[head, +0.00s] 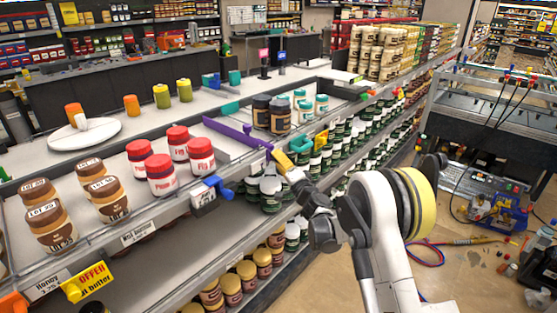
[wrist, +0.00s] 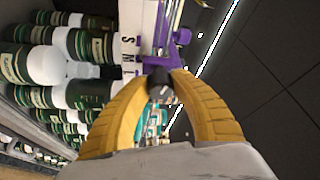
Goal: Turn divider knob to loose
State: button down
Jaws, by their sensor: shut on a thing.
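A purple divider (head: 237,134) stands on the top shelf between the red-lidded jars and the dark-lidded jars. Its front end reaches the shelf's front edge, just beside my gripper (head: 278,157). In the wrist view the purple front part of the divider (wrist: 162,62) shows with a small dark grey knob (wrist: 158,84) under it. The two yellow fingers of my gripper (wrist: 160,82) are closed around this knob, which is partly hidden by their tips. The knob's marking, if any, is too small to read.
A white strip with letters (wrist: 129,50) lies beside the divider. Red-lidded jars (head: 161,174) stand left of it, dark-lidded jars (head: 262,112) right. A blue clip (head: 217,187) and a teal clip (head: 301,144) stick out along the shelf edge. Green jars (wrist: 87,45) fill the shelf below.

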jog(key=c, duration=1.1)
grip_release()
jog(key=shift+a, duration=0.15)
jog(key=shift+o, duration=0.2)
jog(key=v, duration=1.2)
jog(key=shift+f, duration=0.1)
